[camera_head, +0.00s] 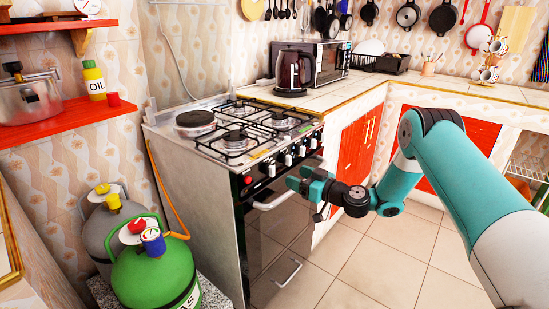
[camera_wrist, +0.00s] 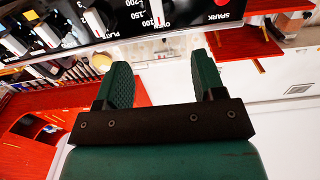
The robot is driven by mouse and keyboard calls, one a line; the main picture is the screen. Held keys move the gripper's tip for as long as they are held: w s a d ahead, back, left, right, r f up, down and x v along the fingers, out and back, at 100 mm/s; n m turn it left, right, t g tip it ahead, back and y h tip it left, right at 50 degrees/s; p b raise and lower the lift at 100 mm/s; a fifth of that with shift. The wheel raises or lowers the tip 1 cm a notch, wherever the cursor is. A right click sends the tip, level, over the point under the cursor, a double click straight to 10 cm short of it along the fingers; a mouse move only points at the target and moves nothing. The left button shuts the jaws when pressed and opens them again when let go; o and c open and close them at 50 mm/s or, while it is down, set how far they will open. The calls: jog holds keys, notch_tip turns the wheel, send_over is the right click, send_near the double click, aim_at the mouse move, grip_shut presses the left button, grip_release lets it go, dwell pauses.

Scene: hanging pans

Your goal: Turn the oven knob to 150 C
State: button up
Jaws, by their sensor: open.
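The oven knob (camera_wrist: 157,12) shows at the top of the wrist view, cut off by the frame edge. It has a white pointer strip, and the numbers 100, 150 and 200 are printed around it on the black panel. The exact setting it points to is unclear. In the head view the row of knobs runs along the stove's (camera_head: 275,205) front panel. My gripper (camera_head: 300,179) is in front of the oven, below the knob row and apart from it. In the wrist view its two green fingers (camera_wrist: 163,78) are spread with nothing between them.
The oven door handle (camera_head: 274,200) is close to my gripper. More knobs (camera_wrist: 45,35) sit beside the oven knob. A kettle (camera_head: 292,70) stands on the counter behind the stove. Gas bottles (camera_head: 155,270) stand at the left. The tiled floor (camera_head: 375,265) at the right is clear.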

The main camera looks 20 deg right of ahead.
aim_at(274, 167)
jog(key=x, duration=0.9)
jog(key=shift+w+a+f, duration=0.15)
jog(key=shift+w+a, duration=0.05)
jog(key=c, duration=0.9)
